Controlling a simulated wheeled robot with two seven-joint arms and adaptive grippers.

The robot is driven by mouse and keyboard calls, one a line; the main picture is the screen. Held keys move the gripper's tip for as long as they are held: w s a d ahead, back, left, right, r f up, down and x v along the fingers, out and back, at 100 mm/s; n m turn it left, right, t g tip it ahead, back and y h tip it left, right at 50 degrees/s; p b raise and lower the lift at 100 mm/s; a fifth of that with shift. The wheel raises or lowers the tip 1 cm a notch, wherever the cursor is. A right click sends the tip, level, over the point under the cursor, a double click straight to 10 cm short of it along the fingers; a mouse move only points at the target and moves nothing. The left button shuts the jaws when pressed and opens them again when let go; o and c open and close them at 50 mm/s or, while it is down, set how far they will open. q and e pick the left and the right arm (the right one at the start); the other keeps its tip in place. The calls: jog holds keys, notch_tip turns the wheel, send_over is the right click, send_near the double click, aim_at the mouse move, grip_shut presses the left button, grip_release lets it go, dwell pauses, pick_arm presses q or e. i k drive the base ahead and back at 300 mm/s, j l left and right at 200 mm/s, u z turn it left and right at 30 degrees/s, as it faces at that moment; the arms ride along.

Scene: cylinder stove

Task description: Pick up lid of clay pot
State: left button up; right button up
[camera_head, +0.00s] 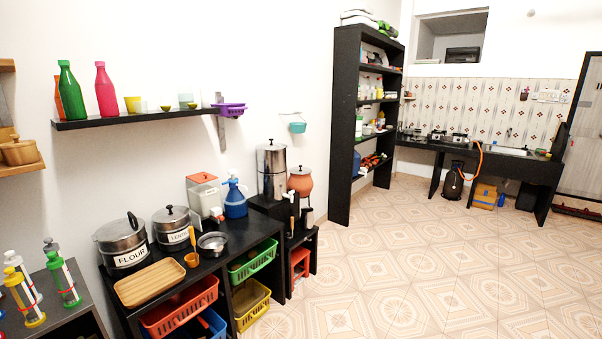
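A terracotta clay pot (300,184) stands on a small black stand against the wall, just right of a tall steel container. Its lid (300,170) sits on top of the pot's mouth. The pot is small in the picture, so fine details of the lid are hard to tell. Neither of my grippers is in view.
A black counter (215,265) in front holds the steel flour pot (122,246), the lentil pot (172,226), a wooden tray (150,282) and a blue jug (235,202). The steel container (271,172) stands close beside the clay pot. The tiled floor (420,265) to the right is clear.

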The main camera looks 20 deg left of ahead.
aim_at(300, 169)
jog(key=i+z, duration=0.25)
jog(key=i, duration=2.35)
jog(key=i+l+u, duration=0.15)
jog(key=i+u, duration=0.2)
jog(key=i, duration=0.25)
jog(key=i+l+u, duration=0.3)
jog(key=i, duration=0.25)
jog(key=i+l+u, duration=0.35)
jog(key=i, duration=0.2)
